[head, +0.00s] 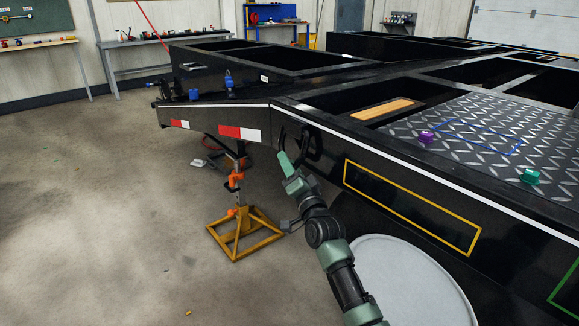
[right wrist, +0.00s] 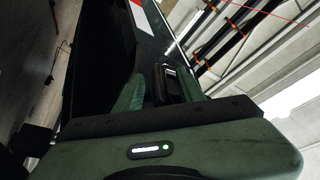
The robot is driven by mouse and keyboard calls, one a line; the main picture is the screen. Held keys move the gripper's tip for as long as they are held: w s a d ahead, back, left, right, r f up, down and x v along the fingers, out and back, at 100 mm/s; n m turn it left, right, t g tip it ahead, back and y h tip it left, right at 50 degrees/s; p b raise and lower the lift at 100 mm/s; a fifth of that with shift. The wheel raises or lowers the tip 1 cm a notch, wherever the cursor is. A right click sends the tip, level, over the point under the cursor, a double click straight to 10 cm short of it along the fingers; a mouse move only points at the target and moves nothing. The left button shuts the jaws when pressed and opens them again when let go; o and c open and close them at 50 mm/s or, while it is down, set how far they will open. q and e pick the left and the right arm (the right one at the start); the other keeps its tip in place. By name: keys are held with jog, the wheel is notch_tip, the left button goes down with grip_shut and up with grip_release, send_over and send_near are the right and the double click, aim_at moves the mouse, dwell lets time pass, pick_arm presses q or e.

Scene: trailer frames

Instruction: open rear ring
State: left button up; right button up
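A black ring (head: 312,145) hangs on the dark side of the trailer frame (head: 360,150), just below its white edge stripe. My right gripper (head: 287,160) is at the ring, with a green finger pointing up beside it. In the right wrist view, my right gripper (right wrist: 160,88) has its two green fingers apart. A black loop-shaped part, apparently the ring (right wrist: 172,82), shows between or just beyond them. I cannot tell whether a finger touches it. My left gripper is not in view.
An orange and yellow jack stand (head: 240,225) stands on the floor left of my right arm. A large pale disc (head: 405,285) is below the trailer side. A purple block (head: 426,137) and a green block (head: 530,177) sit on the tread plate.

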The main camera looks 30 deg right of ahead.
jog(key=shift+c, duration=0.3)
grip_shut()
jog(key=shift+f, duration=0.1)
dwell(1.0)
